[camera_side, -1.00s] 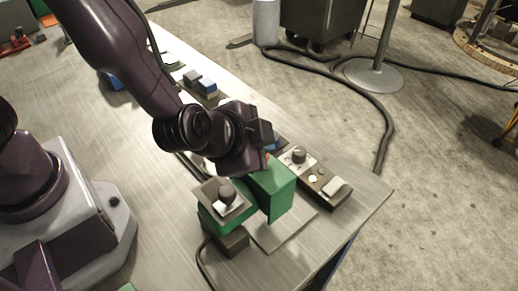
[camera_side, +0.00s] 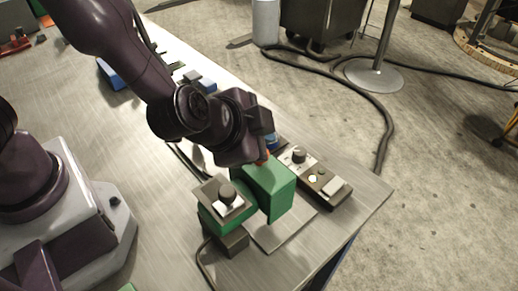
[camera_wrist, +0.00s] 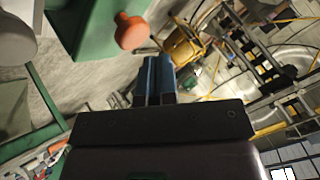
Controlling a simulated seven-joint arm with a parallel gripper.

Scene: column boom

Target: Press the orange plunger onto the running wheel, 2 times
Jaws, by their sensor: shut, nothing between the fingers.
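In the wrist view the plunger (camera_wrist: 131,32) is a rounded orange knob on a short stem beside a green housing (camera_wrist: 105,22). My gripper (camera_side: 271,141) is mostly hidden by my wrist in the side view. In the wrist view its blue fingers (camera_wrist: 154,75) are shut and empty, and a gap shows between them and the plunger. I cannot make out the running wheel.
A control panel with a knob and switches (camera_side: 314,178) lies to the right. Blue-topped boxes (camera_side: 198,84) sit farther back.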

